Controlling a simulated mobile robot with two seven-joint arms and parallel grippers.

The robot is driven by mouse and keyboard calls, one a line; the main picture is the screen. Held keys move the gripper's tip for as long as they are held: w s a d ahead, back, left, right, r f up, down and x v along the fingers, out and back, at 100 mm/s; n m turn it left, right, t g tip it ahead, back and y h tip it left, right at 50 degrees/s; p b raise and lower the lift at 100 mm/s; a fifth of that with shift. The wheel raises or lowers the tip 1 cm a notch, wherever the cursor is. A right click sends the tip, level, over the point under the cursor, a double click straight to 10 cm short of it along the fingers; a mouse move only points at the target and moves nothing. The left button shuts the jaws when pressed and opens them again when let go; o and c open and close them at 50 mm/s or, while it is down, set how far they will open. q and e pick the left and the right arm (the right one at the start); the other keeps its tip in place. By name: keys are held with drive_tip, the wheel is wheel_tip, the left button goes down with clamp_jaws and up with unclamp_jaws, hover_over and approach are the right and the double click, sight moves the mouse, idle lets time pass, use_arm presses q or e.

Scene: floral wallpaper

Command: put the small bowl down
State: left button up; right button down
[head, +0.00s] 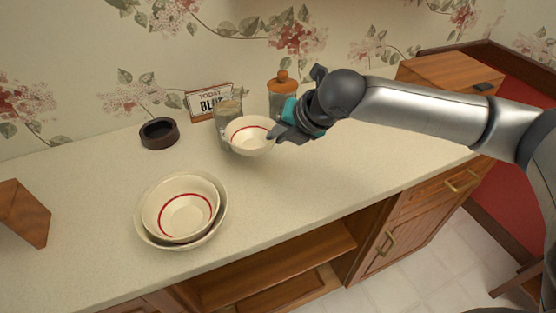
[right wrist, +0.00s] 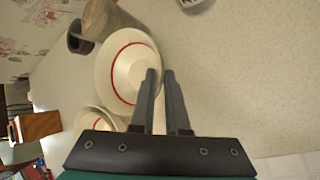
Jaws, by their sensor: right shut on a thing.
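The small bowl (head: 245,135), cream with a red ring inside, is in my right gripper (head: 276,135) above the counter, in front of a glass jar. My right gripper is shut on its right rim. In the right wrist view the bowl (right wrist: 122,68) shows at the left finger of the gripper (right wrist: 160,76), tilted toward the camera. Whether its base touches the counter I cannot tell. A larger cream bowl (head: 186,218) with a red ring sits nested in another wider bowl (head: 225,212) on the counter at the left. My left gripper is not in view.
A wooden block (head: 22,213) is at far left. The counter (head: 330,175) is clear at front centre.

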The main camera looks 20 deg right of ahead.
wheel_tip(320, 180, down, 6)
drive_tip(key=shift+f+b, duration=0.1)
drive_tip(key=shift+b, duration=0.85)
drive_tip(key=c, duration=0.9)
unclamp_jaws()
drive_tip(key=shift+f, duration=0.1)
